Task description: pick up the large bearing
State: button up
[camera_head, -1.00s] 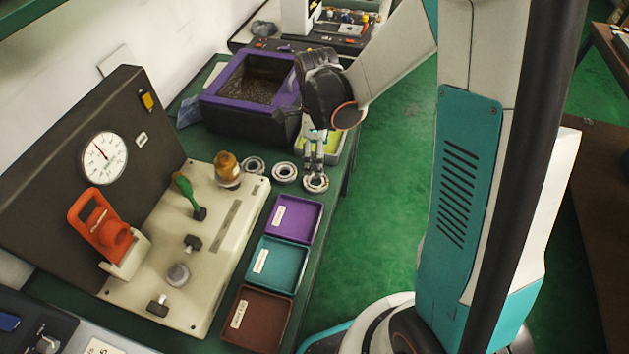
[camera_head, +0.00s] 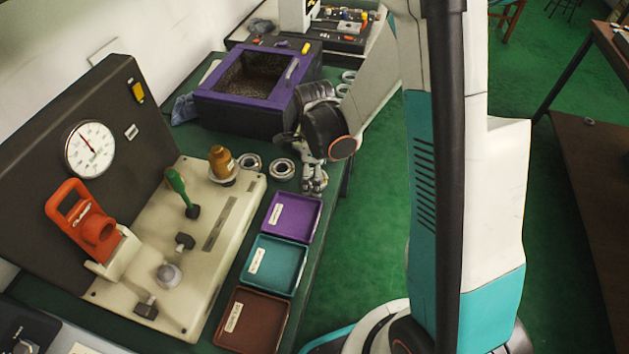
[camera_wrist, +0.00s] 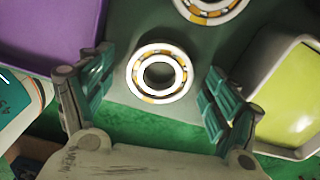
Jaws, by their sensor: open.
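My gripper (camera_head: 314,182) points down at the table's front edge, its fingers low over a bearing. In the wrist view my gripper (camera_wrist: 160,78) is open. A white-and-orange bearing ring (camera_wrist: 183,72) lies flat between the spread fingers, with a gap on both sides. In the head view the fingers largely cover it. A second bearing (camera_wrist: 211,14), cut off by the top edge, lies beyond it. The head view shows two more bearings in a row to the left, a middle one (camera_head: 272,172) and a left one (camera_head: 241,164). I cannot tell surely which is largest.
Purple (camera_head: 292,216), teal (camera_head: 275,265) and brown (camera_head: 253,320) trays line the table's front edge. A yellow-green tray (camera_wrist: 285,97) is close beside the right finger. A purple-rimmed box (camera_head: 245,117) stands behind, and a beige fixture board (camera_head: 165,235) at the left.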

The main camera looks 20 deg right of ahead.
jog(key=shift+c, duration=0.2)
jog(key=c, duration=1.4)
